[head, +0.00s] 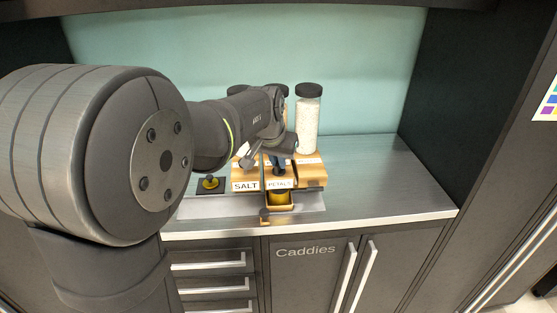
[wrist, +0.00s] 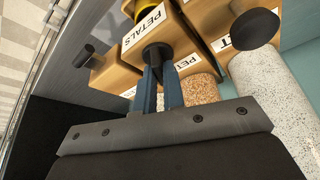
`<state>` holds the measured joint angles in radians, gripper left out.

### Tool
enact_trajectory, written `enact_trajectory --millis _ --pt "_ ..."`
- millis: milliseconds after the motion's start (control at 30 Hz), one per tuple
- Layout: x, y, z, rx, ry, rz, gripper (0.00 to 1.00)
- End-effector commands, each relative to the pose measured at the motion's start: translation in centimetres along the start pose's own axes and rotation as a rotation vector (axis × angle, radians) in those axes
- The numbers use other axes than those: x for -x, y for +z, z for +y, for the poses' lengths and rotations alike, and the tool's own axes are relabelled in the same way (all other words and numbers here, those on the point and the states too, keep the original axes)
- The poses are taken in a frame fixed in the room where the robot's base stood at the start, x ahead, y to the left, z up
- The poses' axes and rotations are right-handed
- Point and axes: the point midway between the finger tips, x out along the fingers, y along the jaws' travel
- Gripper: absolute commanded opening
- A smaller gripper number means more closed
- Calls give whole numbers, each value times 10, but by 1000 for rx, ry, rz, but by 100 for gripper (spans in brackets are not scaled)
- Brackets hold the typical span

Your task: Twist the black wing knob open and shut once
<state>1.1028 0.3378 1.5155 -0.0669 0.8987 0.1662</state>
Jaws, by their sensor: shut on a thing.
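The black wing knob (wrist: 157,53) is on the front of a tan wooden dispenser box (wrist: 147,30) labelled PETALS, which also shows in the head view (head: 280,174). My gripper (wrist: 157,77) is at the knob, its two blue fingers closed on it from either side. In the head view my gripper (head: 277,164) is in front of the middle box, and the knob itself is hard to make out there. The exact angle of the wing is hidden between the fingers.
A SALT box (head: 245,185) stands at the left. A yellow cup (head: 279,200) sits below the PETALS box. A jar of white grains (head: 307,122) stands behind. A black square with a yellow piece (head: 210,185) lies to the left. The counter's right side (head: 370,180) is clear.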

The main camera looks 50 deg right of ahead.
Motion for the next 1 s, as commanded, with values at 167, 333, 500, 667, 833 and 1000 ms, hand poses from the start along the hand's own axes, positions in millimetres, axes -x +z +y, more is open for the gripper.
enact_trajectory --millis 167,333,500,667,833,1000 --pt "0 0 -1 -85 35 -1 0" --pt "0 0 -1 -135 56 -3 0" --pt "0 0 -1 -157 65 -3 0" --pt "0 1 -1 -163 67 -3 0" --pt "0 1 -1 -162 67 -3 0" --pt "0 1 -1 -162 66 -3 29"
